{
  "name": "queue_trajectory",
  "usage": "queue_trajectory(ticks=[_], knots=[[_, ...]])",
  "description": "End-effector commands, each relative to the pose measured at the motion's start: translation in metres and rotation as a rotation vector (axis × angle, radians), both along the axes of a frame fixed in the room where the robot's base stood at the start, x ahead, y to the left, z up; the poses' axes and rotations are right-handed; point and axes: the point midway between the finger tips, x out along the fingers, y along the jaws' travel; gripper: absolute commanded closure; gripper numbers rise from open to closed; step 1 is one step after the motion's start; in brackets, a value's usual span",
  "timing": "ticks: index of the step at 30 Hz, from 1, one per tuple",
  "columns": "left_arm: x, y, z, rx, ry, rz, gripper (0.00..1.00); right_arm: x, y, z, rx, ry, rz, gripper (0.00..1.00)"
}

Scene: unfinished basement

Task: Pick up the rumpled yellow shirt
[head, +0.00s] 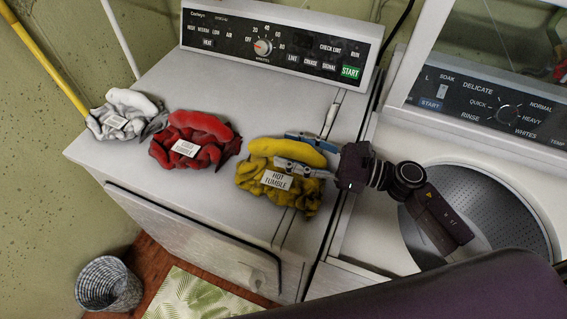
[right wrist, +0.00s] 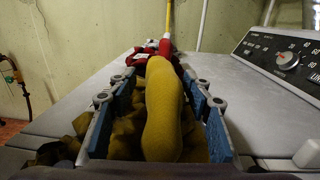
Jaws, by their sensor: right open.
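The rumpled yellow shirt (head: 279,178) lies on top of the dryer, near its right side, with a white tag on it reading "HOT TUMBLE". My right gripper (head: 296,152) comes in from the right and is open, its two fingers on either side of the shirt's raised yellow roll. In the right wrist view the yellow shirt (right wrist: 162,110) stands between the blue finger pads of the right gripper (right wrist: 160,115). I cannot tell whether the pads touch the cloth. My left gripper is not in view.
A red rumpled shirt (head: 195,140) and a white one (head: 127,114) lie further left on the dryer top (head: 185,87). The dryer's control panel (head: 280,45) rises behind. An open washer drum (head: 480,215) is at the right. A basket (head: 108,285) stands on the floor.

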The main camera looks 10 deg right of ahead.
Motion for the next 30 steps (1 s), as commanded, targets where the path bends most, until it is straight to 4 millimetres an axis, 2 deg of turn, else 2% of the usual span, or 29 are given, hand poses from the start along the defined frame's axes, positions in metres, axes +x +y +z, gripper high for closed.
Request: queue_trajectory(ticks=[8, 21, 30], knots=[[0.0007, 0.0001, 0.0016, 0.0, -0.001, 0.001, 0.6, 0.0024, 0.0041, -0.0015, -0.002, 0.0, 0.0, 0.54], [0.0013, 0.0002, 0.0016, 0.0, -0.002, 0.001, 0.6, 0.0021, 0.0038, -0.0013, -0.002, 0.0, 0.001, 1.0], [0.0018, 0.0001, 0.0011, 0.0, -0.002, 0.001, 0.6, 0.0022, 0.0038, 0.0025, -0.002, -0.001, 0.001, 1.0]])
